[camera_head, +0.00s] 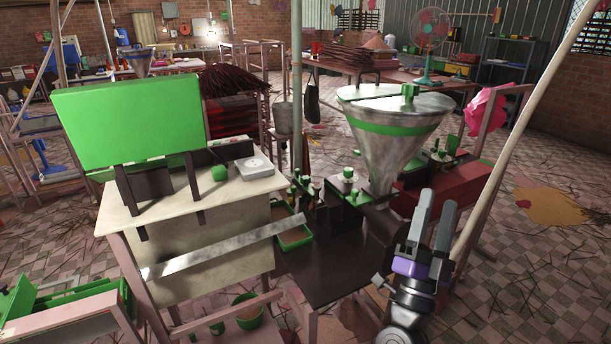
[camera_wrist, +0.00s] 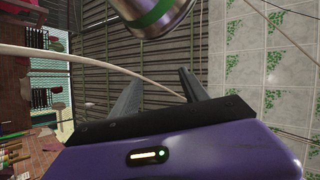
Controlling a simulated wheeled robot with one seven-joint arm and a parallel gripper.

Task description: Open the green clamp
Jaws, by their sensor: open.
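A metal funnel hopper (camera_head: 392,150) stands on the extruder, right of centre in the head view. A green band (camera_head: 392,127) rings its upper part, and a small green clamp-like piece (camera_head: 409,91) sits on its rim. Whether this piece is the task's clamp, and whether it is open, I cannot tell. My gripper (camera_head: 437,198) is open and empty, pointing up, low and to the right of the hopper. In the wrist view, my fingers (camera_wrist: 160,77) are apart. A silver part with a green band (camera_wrist: 155,16) shows beyond them at the top, apart from them.
A pale slanted pole (camera_head: 520,130) stands close to the right of my gripper. A red machine body (camera_head: 446,194) lies behind it. A table (camera_head: 115,208) with a green panel (camera_head: 131,121) fills the left. Tiled floor (camera_head: 545,265) at the right has scattered sticks.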

